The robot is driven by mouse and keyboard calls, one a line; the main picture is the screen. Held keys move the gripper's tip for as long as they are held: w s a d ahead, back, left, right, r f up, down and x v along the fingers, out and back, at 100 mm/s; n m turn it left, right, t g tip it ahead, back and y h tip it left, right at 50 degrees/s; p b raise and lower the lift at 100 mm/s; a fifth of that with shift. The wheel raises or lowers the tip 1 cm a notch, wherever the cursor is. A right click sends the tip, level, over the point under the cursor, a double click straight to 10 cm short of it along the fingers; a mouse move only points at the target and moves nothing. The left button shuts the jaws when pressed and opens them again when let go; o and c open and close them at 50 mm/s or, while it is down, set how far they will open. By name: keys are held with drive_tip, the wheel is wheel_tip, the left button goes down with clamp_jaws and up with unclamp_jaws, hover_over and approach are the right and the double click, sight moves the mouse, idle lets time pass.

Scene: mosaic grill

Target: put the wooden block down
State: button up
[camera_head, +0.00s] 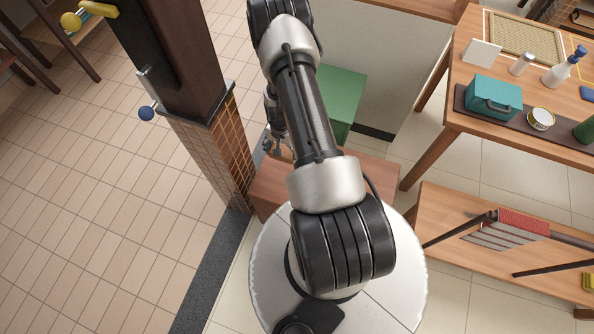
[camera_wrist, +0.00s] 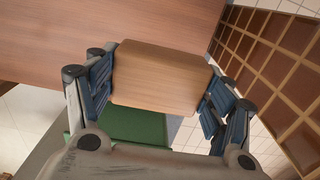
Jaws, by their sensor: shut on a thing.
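In the wrist view the wooden block (camera_wrist: 155,75), light brown with rounded edges, sits between the two blue-padded fingers of my gripper (camera_wrist: 157,88), which is shut on it. A brown wooden surface (camera_wrist: 60,35) lies beyond the block; I cannot tell whether the block touches it. In the head view my gripper (camera_head: 277,147) is partly hidden behind my arm, over or near a low brown wooden bench (camera_head: 272,188). The block cannot be made out clearly there.
A green box (camera_head: 342,92) stands behind the bench and shows in the wrist view (camera_wrist: 140,126). A tiled pillar (camera_head: 212,150) is close on the left. A table (camera_head: 470,52) with a teal box (camera_head: 492,98) and bottles stands right. A lower shelf (camera_head: 450,215) holds grill tools.

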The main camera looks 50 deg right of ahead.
wheel_tip(320, 180, down, 18)
drive_tip(key=b, duration=0.5)
drive_tip(key=shift+f+b, duration=0.25)
drive_tip(key=shift+b, duration=0.1)
drive_tip(key=shift+f, duration=0.2)
drive_tip(key=o, duration=1.1)
drive_tip(key=shift+r, duration=0.2)
